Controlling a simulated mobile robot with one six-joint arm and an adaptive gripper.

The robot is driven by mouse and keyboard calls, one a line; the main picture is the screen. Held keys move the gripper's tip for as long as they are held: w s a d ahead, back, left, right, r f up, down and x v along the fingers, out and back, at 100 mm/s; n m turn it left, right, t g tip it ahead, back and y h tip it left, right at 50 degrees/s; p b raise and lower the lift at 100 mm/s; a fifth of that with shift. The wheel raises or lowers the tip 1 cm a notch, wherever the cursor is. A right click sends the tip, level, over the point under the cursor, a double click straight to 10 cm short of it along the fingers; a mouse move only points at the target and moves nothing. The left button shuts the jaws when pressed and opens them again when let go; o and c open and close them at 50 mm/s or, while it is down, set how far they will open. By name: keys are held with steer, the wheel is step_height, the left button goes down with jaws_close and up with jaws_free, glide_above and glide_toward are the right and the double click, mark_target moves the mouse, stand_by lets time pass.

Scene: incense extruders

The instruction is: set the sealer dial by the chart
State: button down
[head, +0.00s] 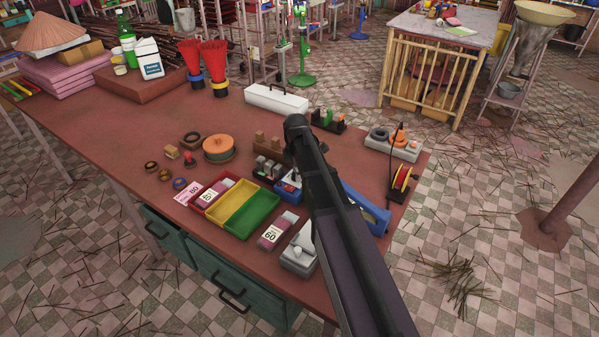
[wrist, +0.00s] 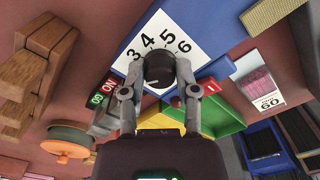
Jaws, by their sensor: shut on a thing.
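The sealer's black dial knob (wrist: 158,69) is in the middle of the wrist view, on a white plate (wrist: 147,40) printed 3, 4, 5 and 6 in an arc. My gripper (wrist: 159,89) has one finger on each side of the knob and is shut on it. A pale mark shows on the knob's near side, but I cannot tell clearly which number the knob points to. The blue sealer body (wrist: 215,68) lies around the plate. I cannot make out the chart.
Red, yellow and green trays (head: 250,214) lie left of my arm, with cards marked 80, 40 and 60 (head: 270,236) around them. An orange-topped spool (head: 219,149) and wooden blocks stand farther left. A white box (head: 276,98) is behind. The table's left middle is clear.

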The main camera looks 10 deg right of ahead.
steer(key=m, duration=0.6)
steer(key=shift+a, duration=0.25)
steer(key=shift+m, duration=0.3)
steer(key=shift+c, duration=1.8)
jaws_free()
steer(key=shift+w, duration=0.1)
steer(key=shift+d, duration=0.1)
